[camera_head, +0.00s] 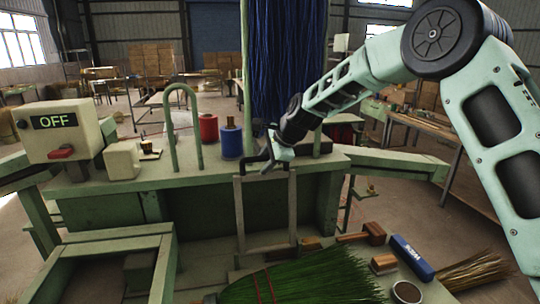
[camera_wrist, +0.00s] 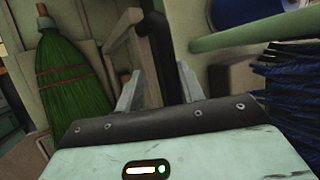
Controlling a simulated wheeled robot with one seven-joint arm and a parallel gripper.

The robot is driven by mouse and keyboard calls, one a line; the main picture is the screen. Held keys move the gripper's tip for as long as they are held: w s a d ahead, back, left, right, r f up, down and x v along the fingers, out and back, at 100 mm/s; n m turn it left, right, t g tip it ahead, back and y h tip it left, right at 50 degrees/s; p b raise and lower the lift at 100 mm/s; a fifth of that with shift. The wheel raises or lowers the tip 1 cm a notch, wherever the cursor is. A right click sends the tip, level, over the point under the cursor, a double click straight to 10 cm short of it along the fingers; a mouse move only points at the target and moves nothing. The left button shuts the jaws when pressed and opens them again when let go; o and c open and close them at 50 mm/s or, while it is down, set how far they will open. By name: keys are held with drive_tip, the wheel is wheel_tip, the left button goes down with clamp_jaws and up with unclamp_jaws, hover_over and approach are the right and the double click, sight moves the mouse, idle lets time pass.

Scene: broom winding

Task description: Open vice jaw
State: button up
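A pale upright frame (camera_head: 240,215) with two posts stands at the front of the green bench, below my gripper (camera_head: 268,160). It may be the vice, but I cannot tell its jaws apart.
A control box (camera_head: 60,132) reading OFF, with a red switch, stands at the left. A green hoop (camera_head: 172,115), a red spool (camera_head: 208,128) and a blue spool (camera_head: 231,140) stand on the bench. Blue bristles (camera_head: 285,60) hang behind my gripper. Tools lie at the front right.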

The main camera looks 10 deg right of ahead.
drive_tip(key=b+v, duration=0.6)
drive_tip(key=v, duration=1.1)
drive_tip(key=shift+r, duration=0.25)
drive_tip(key=s+a+f+n+g+h+b, duration=0.1)
drive_tip(key=s+a+f+n+g+b, duration=0.1)
drive_tip(key=s+a+f+n, duration=0.65)
drive_tip(key=s+a+f+n+g+b, duration=0.25)
drive_tip(key=s+f, duration=0.35)
drive_tip(key=s, duration=0.5)
drive_tip(key=s+d+f+n+h+b, duration=0.1)
drive_tip(key=s+f+n, duration=0.5)
drive_tip(key=s, duration=0.4)
drive_tip(key=s+d+f+n+g+h+b, duration=0.1)
drive_tip(key=s+d+f+n+h, duration=0.1)
drive_tip(key=s+f+n, duration=0.5)
drive_tip(key=s, duration=0.4)
drive_tip(key=shift+f+n, duration=0.15)
drive_tip(key=shift+n, duration=0.15)
